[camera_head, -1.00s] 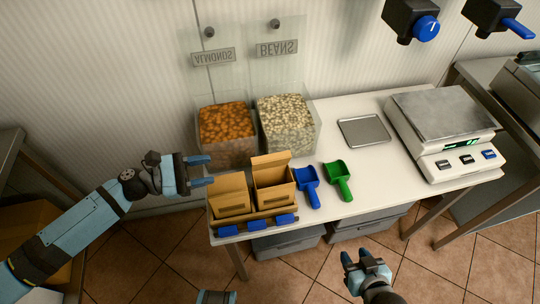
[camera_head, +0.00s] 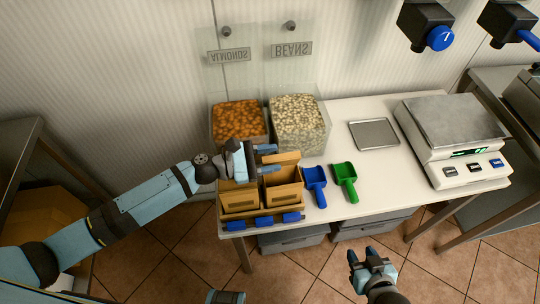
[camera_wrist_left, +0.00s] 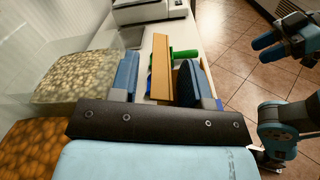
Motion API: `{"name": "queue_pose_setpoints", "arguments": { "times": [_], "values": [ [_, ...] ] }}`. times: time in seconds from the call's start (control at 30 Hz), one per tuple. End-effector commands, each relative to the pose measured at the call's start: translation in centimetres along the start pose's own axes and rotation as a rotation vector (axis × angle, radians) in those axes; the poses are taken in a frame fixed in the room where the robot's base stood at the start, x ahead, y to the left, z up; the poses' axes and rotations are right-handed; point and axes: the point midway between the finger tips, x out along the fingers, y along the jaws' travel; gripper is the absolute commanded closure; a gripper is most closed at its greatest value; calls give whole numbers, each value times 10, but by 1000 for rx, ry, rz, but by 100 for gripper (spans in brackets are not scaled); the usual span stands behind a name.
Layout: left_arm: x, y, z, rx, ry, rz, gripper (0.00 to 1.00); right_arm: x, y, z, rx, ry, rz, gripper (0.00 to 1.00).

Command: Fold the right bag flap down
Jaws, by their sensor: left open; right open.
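Two open brown paper bags stand side by side in a holder at the table's front left: the left bag (camera_head: 239,201) and the right bag (camera_head: 284,193). The right bag's flap (camera_head: 283,160) stands up at its back edge. My left gripper (camera_head: 268,158) is open just left of that flap, over the bags. In the left wrist view, the flap (camera_wrist_left: 161,65) appears between the two spread fingers, with a gap on each side. My right gripper (camera_head: 362,257) is open and empty in front of the table; it also shows in the left wrist view (camera_wrist_left: 266,48).
Bins of almonds (camera_head: 238,121) and beans (camera_head: 298,122) stand behind the bags. A blue scoop (camera_head: 316,184) and a green scoop (camera_head: 346,181) lie to the right. A metal tray (camera_head: 374,133) and a scale (camera_head: 453,127) stand further right.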

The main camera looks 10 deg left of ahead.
Motion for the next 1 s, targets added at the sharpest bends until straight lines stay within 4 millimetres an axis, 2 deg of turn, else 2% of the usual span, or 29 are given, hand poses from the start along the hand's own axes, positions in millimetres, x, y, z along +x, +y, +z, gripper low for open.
{"name": "queue_pose_setpoints", "arguments": {
  "times": [0.2,0.4,0.6,0.8,1.0],
  "values": [
    [0,0,0,0,0,0,57,0,0,-2,0,3,0,57],
    [0,0,0,1,0,0,100,0,0,-1,0,2,-1,57],
    [0,-1,-1,9,-1,0,100,1,0,2,0,-1,-1,57],
    [0,-8,-1,115,-1,1,100,8,0,14,0,-5,-1,57],
    [0,-8,1,126,0,0,100,7,0,14,0,-7,-1,57]
  ]
}}
